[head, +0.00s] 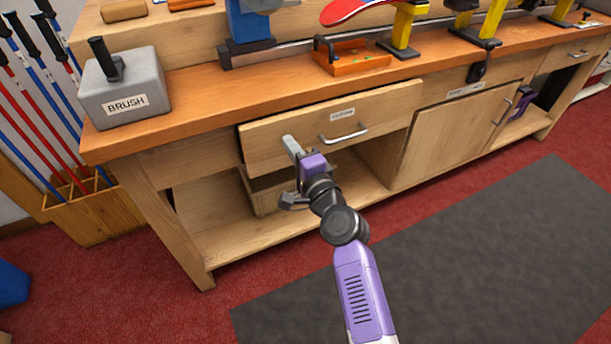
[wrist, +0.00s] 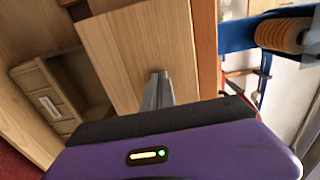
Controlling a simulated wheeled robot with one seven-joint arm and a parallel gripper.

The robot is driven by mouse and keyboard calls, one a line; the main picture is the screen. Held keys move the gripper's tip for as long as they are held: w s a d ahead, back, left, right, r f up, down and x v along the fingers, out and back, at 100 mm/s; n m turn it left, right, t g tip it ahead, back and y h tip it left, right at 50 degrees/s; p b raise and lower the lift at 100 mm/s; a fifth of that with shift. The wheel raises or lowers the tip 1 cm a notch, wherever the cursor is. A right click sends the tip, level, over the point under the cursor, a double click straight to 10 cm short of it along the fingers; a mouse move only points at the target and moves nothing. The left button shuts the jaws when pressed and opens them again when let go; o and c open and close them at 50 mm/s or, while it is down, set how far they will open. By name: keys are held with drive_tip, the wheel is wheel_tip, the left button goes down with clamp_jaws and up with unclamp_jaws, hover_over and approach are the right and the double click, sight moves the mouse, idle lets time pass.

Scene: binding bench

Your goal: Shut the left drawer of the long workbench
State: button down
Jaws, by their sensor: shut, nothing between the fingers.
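The left drawer (head: 385,108) of the long workbench (head: 175,130) has a pale wood front, a small label and a metal bar handle (head: 343,134). Its front appears to stand out a little from the bench frame. My gripper (head: 289,143) is shut and empty, its fingertips at the left part of the drawer front, left of the handle. In the wrist view the shut fingers (wrist: 158,84) point at the pale drawer front (wrist: 140,50). I cannot tell whether they touch it. The drawer's inside is hidden.
A grey block marked BRUSH (head: 127,92) and an orange tray (head: 350,60) sit on the benchtop. A wooden box (head: 262,192) stands on the shelf below the drawer. A pole rack (head: 95,215) is at left. A dark mat (head: 420,270) lies on clear floor.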

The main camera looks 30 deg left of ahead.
sight(282, 131)
drive_tip(key=b+x, duration=0.2)
drive_tip(key=x, duration=0.3)
drive_tip(key=shift+f+b, duration=0.15)
drive_tip(key=shift+b, duration=0.15)
drive_tip(key=shift+w, duration=0.1)
drive_tip(key=shift+w+a+r, duration=0.1)
drive_tip(key=shift+r, duration=0.25)
